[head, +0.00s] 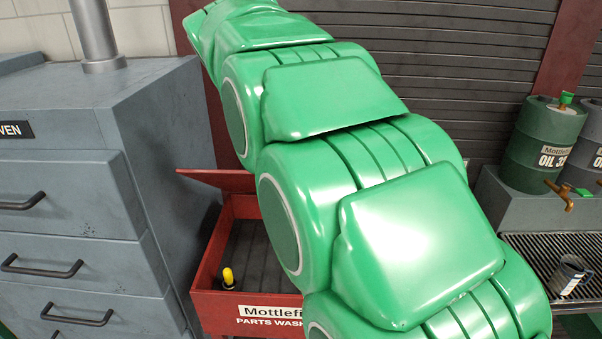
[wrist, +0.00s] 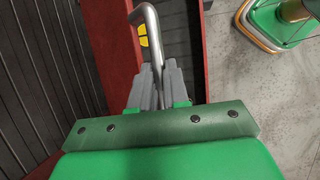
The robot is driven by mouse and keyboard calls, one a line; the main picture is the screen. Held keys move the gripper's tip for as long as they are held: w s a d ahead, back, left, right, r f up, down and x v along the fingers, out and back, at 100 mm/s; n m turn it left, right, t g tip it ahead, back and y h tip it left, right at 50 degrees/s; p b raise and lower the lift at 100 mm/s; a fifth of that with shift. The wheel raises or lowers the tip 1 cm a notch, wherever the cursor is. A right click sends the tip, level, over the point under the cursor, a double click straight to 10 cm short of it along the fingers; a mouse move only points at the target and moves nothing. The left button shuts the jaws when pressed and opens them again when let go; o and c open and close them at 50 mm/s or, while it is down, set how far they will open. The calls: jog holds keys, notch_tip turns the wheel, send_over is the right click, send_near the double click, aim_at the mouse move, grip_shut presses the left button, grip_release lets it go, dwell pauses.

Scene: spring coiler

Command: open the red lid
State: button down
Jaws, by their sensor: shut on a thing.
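The red lid (head: 216,180) belongs to the red parts washer (head: 205,285) and stands raised, with a gap over the dark basin. Most of it is hidden behind my green arm in the head view. In the wrist view a red panel (wrist: 112,55), which looks like the lid, runs along the left of the jaws. My gripper (wrist: 153,88) is shut on a grey bent bar handle (wrist: 146,22). In the head view the gripper and the handle are hidden by my arm.
A yellow-tipped thing (head: 228,277) sits in the basin at its left. A grey drawer cabinet (head: 70,200) stands close on the left.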

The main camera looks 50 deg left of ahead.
jog(key=shift+w+a+f, duration=0.15)
jog(key=shift+w+f, duration=0.15)
jog(key=c, duration=1.4)
grip_release()
jog(key=shift+c, duration=0.2)
jog(key=o, duration=0.3)
jog(key=shift+r, duration=0.15)
jog(key=shift+s+r, duration=0.15)
jog(key=shift+a+r, duration=0.1)
jog(key=shift+r, duration=0.15)
jog(key=shift+s+a+r, duration=0.15)
jog(key=shift+s+r, duration=0.05)
jog(key=shift+s, duration=0.1)
jog(key=s+a, duration=0.1)
jog(key=s, duration=0.2)
jog(key=s+a, duration=0.1)
jog(key=s, duration=0.3)
jog(key=s+a, duration=0.2)
jog(key=s, duration=0.2)
